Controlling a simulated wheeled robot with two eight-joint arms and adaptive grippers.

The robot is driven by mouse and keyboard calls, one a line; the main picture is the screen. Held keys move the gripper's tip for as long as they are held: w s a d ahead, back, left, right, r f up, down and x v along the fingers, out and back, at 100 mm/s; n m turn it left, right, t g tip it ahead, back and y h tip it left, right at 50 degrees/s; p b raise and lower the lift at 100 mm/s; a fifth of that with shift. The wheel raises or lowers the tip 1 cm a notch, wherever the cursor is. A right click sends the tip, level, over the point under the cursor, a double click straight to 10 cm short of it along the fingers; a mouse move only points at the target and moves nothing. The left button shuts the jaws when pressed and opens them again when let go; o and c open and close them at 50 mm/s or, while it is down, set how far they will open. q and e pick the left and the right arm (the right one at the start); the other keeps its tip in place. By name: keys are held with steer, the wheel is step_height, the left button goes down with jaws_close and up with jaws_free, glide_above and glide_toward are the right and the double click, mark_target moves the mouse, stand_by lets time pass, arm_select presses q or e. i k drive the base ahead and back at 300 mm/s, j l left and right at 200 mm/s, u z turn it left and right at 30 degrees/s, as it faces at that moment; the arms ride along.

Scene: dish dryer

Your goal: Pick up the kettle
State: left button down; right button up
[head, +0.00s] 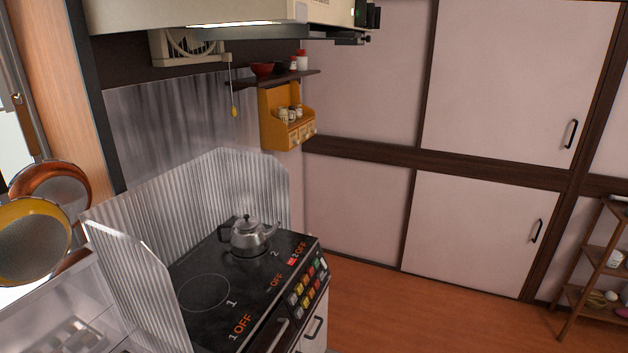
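A silver metal kettle (248,238) with a lid and a spout pointing right stands upright on the rear burner of a black stove (215,317). Its handle shows on the left side. Nothing is touching the kettle. Neither of my grippers shows in the head view.
A corrugated metal splash guard (235,190) stands behind and left of the stove. A range hood (230,22) hangs above. A wooden spice shelf (285,120) is on the wall. Pans (35,240) hang at the left. A wooden rack (595,275) stands at the right. The floor (420,310) between is clear.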

mark_target(251, 242)
steer(key=k, duration=0.3)
steer(key=k+u, duration=0.1)
steer(key=u, duration=0.3)
steer(key=k+u, duration=0.15)
steer(key=u, duration=0.25)
steer(key=k+j+u, duration=0.1)
steer(key=u, duration=0.3)
steer(key=i+l, duration=0.15)
steer(key=l, duration=0.2)
steer(key=i+l+u, duration=0.1)
steer(key=i+l, duration=0.25)
steer(key=l, duration=0.3)
steer(key=i+l+u, duration=0.1)
steer(key=l, duration=0.25)
steer(key=i+l, duration=0.2)
steer(key=l, duration=0.15)
steer(key=i+l+u, duration=0.1)
steer(key=l, duration=0.2)
